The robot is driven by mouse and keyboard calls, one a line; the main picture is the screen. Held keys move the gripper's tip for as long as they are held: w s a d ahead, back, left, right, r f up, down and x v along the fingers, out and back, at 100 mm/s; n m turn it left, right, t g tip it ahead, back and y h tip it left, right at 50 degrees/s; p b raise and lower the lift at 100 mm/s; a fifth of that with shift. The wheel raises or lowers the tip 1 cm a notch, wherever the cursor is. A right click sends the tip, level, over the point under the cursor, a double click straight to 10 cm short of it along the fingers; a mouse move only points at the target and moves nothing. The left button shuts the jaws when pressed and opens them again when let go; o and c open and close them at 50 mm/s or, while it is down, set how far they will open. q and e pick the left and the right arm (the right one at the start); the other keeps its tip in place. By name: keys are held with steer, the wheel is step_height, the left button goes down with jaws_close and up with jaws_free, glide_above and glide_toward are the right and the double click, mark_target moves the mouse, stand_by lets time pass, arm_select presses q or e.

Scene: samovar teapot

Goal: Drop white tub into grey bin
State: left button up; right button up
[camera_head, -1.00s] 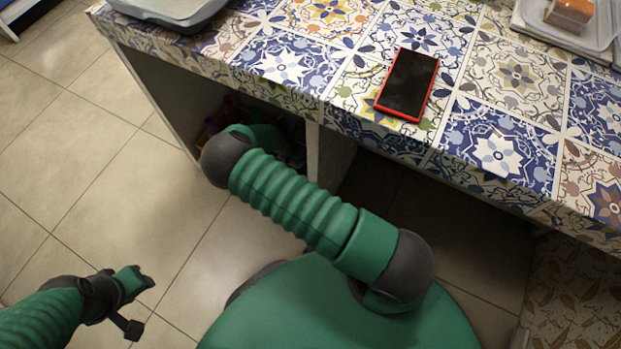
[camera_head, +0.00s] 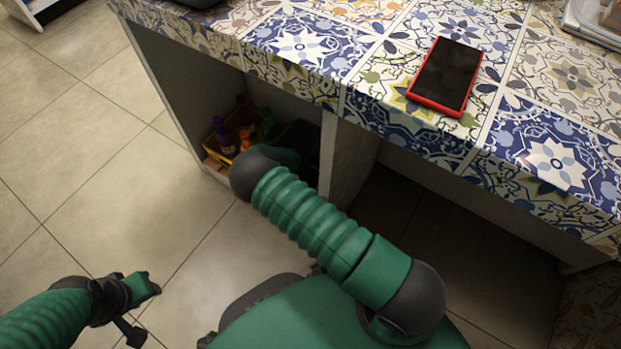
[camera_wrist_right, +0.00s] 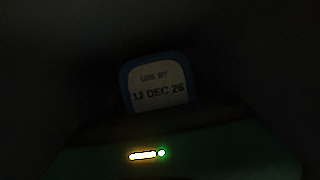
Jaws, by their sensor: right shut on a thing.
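In the right wrist view, which is very dark, a pale blue-edged label (camera_wrist_right: 158,82) reads "USE BY 12 DEC 26". It sits on a thing directly in front of my right gripper (camera_wrist_right: 160,135), taken as the white tub; the tub's outline is lost in the dark. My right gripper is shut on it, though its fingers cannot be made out. In the head view, my right arm reaches left toward the counter's open compartment, and its gripper is hidden. My left gripper (camera_head: 143,308) is open and empty above the floor at the lower left. No grey bin can be made out.
A patterned tile counter (camera_head: 300,42) crosses the top and right. A red-edged phone (camera_head: 446,76) lies on it. A yellow basket (camera_head: 217,150) with bottles stands in the open compartment below. The tiled floor (camera_head: 110,185) at left is clear.

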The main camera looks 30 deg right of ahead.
steer(key=shift+f, duration=0.6)
arm_select(q)
steer(key=shift+f, duration=0.25)
arm_select(e)
steer(key=o, duration=1.6)
steer(key=shift+o, duration=0.2)
steer(key=shift+r, duration=0.1)
